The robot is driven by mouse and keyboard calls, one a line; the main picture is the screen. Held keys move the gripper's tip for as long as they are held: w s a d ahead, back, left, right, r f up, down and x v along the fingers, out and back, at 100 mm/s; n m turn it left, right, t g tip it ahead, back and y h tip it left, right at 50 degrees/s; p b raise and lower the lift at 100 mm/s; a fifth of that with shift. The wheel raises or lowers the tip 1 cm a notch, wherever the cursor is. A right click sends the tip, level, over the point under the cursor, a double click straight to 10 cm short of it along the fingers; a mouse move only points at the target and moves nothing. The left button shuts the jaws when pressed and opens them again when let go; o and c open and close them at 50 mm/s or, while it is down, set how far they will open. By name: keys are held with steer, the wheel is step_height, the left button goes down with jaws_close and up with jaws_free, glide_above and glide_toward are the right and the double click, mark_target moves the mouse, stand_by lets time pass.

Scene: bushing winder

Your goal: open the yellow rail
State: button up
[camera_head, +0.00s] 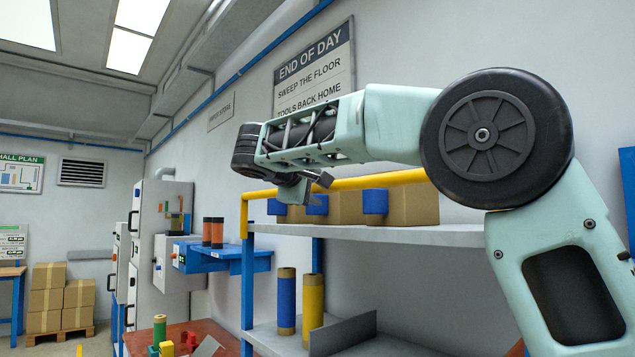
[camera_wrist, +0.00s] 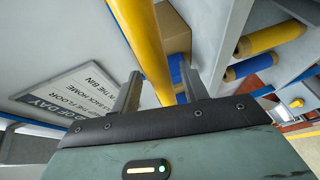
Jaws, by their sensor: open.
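The yellow rail (camera_head: 350,184) runs along the front of the upper grey shelf, with a bent end going down at the left post. In the wrist view the yellow rail (camera_wrist: 143,38) runs from the top edge down between my two fingers. My gripper (camera_head: 314,187) is open, close to the rail in the head view. In the wrist view my gripper (camera_wrist: 160,72) has one finger on each side of the rail, with nothing clasped. I cannot tell whether a finger touches it. My arm hides the rail's right end in the head view.
Cardboard boxes (camera_head: 412,206) with blue fronts stand on the upper shelf (camera_head: 400,235) behind the rail. Blue (camera_head: 286,300) and yellow (camera_head: 312,300) rolls stand on the shelf below. A wall sign (camera_head: 316,75) hangs above. A blue side table (camera_head: 222,258) is at left.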

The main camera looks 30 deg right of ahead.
steer(key=shift+w+d+f, duration=0.15)
steer(key=shift+w+d, duration=0.25)
steer(key=shift+d, duration=0.15)
jaws_close()
steer(key=shift+a+f, duration=0.1)
steer(key=shift+a, duration=0.05)
